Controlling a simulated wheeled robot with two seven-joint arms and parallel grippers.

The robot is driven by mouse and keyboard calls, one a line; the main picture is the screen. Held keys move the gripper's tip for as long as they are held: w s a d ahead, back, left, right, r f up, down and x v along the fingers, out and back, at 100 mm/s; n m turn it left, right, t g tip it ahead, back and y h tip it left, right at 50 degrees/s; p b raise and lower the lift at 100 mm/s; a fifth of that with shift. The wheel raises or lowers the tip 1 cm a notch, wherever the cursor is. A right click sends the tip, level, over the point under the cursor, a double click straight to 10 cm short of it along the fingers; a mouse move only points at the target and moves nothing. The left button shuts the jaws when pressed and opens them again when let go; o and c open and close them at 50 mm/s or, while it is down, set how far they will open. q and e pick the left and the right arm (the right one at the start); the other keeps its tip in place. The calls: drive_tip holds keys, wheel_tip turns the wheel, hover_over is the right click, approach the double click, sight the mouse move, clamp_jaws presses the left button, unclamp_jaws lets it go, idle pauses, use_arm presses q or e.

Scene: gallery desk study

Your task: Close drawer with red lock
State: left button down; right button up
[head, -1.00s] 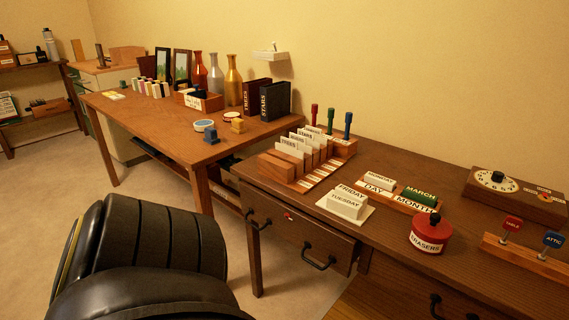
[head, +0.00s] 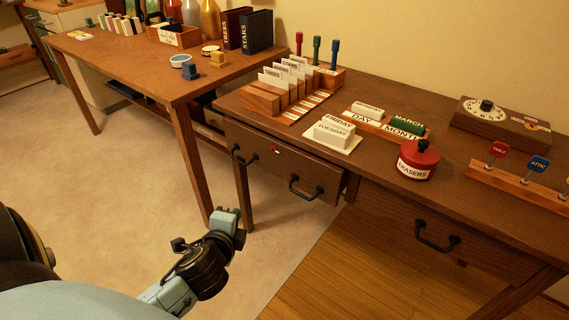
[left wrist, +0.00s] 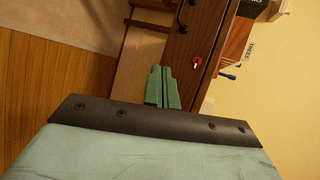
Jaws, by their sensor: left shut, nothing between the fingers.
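The drawer with the red lock (head: 275,150) is the left drawer (head: 265,161) of the near desk. It has a dark wooden front with two black handles and stands pulled out a little from the desk. The lock, a small red and white piece, also shows in the left wrist view (left wrist: 197,62), on the drawer front right of my fingers. My left gripper (head: 226,220) is in front of and below the drawer, apart from it in the head view. Its green fingers (left wrist: 162,88) are shut and empty. My right gripper is in neither view.
A second drawer with a black handle (head: 437,237) is to the right. Desk legs (head: 190,160) stand behind my gripper. The floor in front is open.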

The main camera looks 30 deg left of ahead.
use_arm(q)
drive_tip(key=w+r+m+t+h+b, duration=0.15)
drive_tip(key=w+r+m+t, duration=0.3)
drive_tip(key=m, duration=0.65)
drive_tip(key=m+t+h, duration=0.2)
drive_tip(key=m+h, duration=0.4)
drive_tip(key=m, duration=0.6)
approach(298, 156)
drive_tip(key=w, duration=0.5)
drive_tip(key=shift+w+d+r, duration=0.15)
drive_tip(key=shift+d+r, duration=0.05)
drive_tip(key=shift+d, duration=0.1)
drive_tip(key=shift+w+d, duration=0.1)
drive_tip(key=shift+w, duration=0.7)
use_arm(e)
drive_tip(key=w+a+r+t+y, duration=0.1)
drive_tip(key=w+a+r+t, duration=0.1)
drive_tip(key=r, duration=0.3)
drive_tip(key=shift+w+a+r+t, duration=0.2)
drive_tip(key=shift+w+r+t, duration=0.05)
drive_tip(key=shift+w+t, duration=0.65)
use_arm(q)
drive_tip(key=shift+y, duration=0.25)
